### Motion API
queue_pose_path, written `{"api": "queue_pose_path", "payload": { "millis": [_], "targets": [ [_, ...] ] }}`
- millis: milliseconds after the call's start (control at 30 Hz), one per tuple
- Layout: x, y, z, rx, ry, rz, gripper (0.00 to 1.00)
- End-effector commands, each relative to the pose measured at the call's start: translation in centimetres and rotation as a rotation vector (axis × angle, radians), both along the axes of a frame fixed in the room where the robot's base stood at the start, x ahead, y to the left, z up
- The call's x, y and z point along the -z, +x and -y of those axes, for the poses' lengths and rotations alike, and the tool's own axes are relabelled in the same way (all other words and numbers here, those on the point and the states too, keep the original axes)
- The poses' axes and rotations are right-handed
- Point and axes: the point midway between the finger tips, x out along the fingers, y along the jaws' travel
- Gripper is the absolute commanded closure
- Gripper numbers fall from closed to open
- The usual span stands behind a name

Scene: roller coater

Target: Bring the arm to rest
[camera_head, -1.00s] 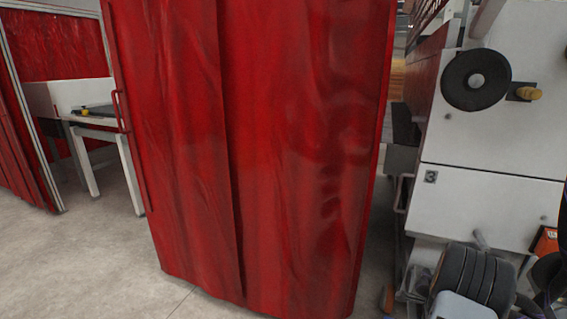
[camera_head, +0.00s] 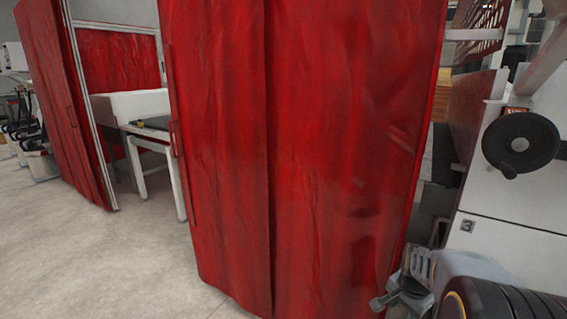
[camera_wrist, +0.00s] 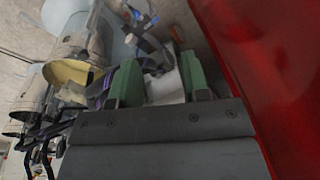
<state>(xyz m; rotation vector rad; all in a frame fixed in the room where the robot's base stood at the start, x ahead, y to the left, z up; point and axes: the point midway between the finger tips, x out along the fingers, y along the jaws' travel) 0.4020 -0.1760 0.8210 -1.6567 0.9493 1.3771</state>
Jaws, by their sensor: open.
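My gripper (camera_wrist: 160,82) shows in the wrist view, its two green fingers apart with a clear gap between them. I see nothing held in the gap; a pale surface and cluttered parts show behind it. A red curtain panel (camera_wrist: 285,70) fills the right side of that view, close beside the gripper. I cannot tell whether they touch. In the head view, dark rounded parts at the lower right look like my arm, cut off by the frame edge; the fingers cannot be made out there.
A tall red curtain screen (camera_head: 320,140) stands close in front. A white machine with a black handwheel (camera_head: 520,143) is at right. A white table (camera_head: 140,135) stands behind the screen at left. Bare floor (camera_head: 110,255) lies open at left. Cylindrical parts (camera_wrist: 68,75) crowd the wrist view's left.

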Motion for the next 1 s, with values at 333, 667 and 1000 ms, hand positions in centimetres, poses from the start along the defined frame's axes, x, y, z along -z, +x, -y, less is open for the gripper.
{"api": "queue_pose_path", "payload": {
  "millis": [333, 667, 1000],
  "targets": [
    [-17.4, -6.3, -14.3, -0.815, -0.131, 0.085, 0.57],
    [-20.4, -9.8, -17.9, -1.114, -0.187, 0.119, 0.57],
    [-20.4, -9.9, -18.0, -1.125, -0.19, 0.12, 0.57]
  ]
}}
